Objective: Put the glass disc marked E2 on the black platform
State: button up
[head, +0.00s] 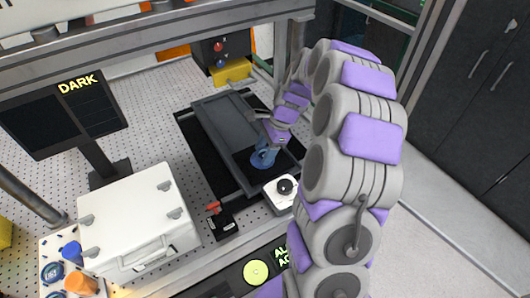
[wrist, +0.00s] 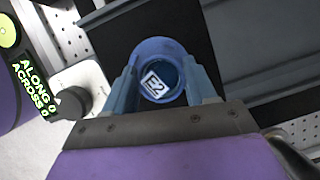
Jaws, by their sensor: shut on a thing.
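The glass disc marked E2 (wrist: 161,82) is round and blue-rimmed, with a white E2 label inside. My gripper (wrist: 163,85) is shut on it, with a finger on each side. In the head view my gripper (head: 264,147) and the blue disc (head: 263,158) are over the near end of the dark stage. The black platform (head: 242,166) shows there as a dark surface under and around the disc, partly hidden by my gripper. It also shows in the wrist view (wrist: 125,42), behind the disc. I cannot tell whether the disc touches it.
A grey slab (head: 222,123) lies beside the platform. A white box with a black knob (head: 284,188) stands close at the near right. A red-handled lever (head: 213,207) and a white case (head: 138,222) stand left. A metal beam (head: 150,48) crosses above.

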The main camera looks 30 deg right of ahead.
jog(key=shift+s+a+f, duration=0.1)
jog(key=shift+a+f, duration=0.05)
jog(key=shift+a, duration=0.05)
jog(key=shift+c, duration=0.5)
jog(key=shift+a, duration=0.2)
jog(key=shift+f, duration=0.15)
